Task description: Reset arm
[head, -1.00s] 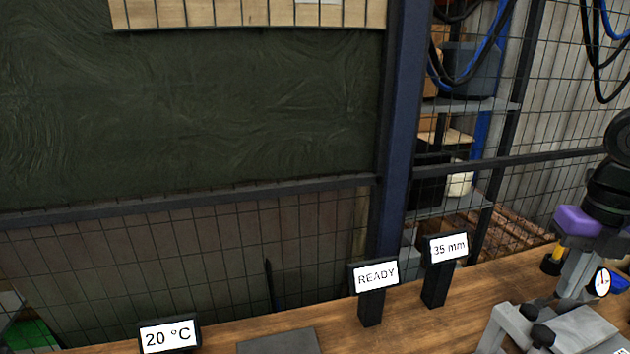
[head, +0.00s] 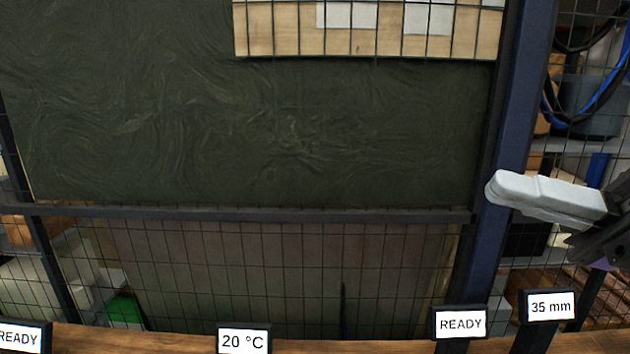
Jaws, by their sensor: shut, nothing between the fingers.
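My gripper (head: 500,190) is raised at the right of the head view, in front of the blue post and the mesh fence. Its pale grey fingers lie nearly level, pointing left, and are closed together with nothing between them. The dark part behind the fingers runs out of the right edge, so most of my arm is out of view. The gripper is above the bench and apart from it.
A wooden bench (head: 385,347) runs along the bottom edge. On it stand small signs: "20 °C" (head: 243,341), "READY" (head: 460,324) and "35 mm" (head: 551,307). Another "READY" sign (head: 20,338) is cut off at lower left. A blue post (head: 510,110) and mesh fence stand behind.

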